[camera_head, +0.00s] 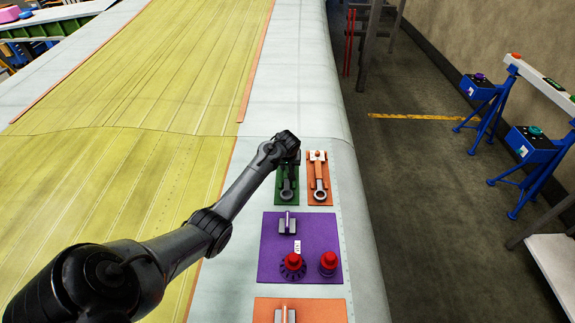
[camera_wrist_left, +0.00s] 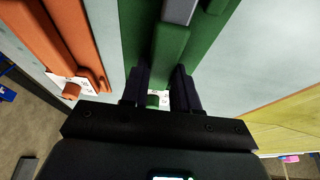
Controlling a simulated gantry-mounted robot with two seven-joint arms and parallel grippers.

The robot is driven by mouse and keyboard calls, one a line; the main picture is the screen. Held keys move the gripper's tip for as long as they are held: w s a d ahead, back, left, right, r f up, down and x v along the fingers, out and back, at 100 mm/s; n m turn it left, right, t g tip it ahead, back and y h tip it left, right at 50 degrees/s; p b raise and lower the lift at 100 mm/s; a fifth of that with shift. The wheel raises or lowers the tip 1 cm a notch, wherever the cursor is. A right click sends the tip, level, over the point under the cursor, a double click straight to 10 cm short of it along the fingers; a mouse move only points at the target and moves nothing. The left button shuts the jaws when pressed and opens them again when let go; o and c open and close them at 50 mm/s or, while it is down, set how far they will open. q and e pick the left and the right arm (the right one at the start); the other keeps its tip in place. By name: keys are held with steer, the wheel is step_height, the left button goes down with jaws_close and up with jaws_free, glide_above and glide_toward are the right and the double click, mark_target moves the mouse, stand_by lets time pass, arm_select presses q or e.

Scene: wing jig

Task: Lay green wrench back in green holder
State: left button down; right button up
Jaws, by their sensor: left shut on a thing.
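The green wrench has a grey ring end (camera_head: 287,194) that shows over the green holder in the head view. Its green handle (camera_wrist_left: 172,48) runs between my fingers in the wrist view. My left gripper (camera_head: 288,160) is shut on this handle, directly over the far part of the holder. The green holder (camera_head: 280,199) is a flat green plate on the pale wing edge; it also shows beside the handle in the wrist view (camera_wrist_left: 209,35). My arm hides its far end. I cannot tell whether the wrench touches the holder or hovers just above. My right gripper is out of view.
An orange holder (camera_head: 313,199) with its own wrench stands close to the right. A purple board (camera_head: 268,262) with two red-topped pieces lies nearer, and another orange plate (camera_head: 335,310) below it. The wing surface to the left is clear apart from my arm.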

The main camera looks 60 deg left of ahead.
arm_select(q)
steer(key=c, duration=0.8)
jaws_free()
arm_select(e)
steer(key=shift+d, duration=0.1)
arm_select(q)
steer(key=v, duration=1.1)
steer(key=shift+a, duration=0.1)
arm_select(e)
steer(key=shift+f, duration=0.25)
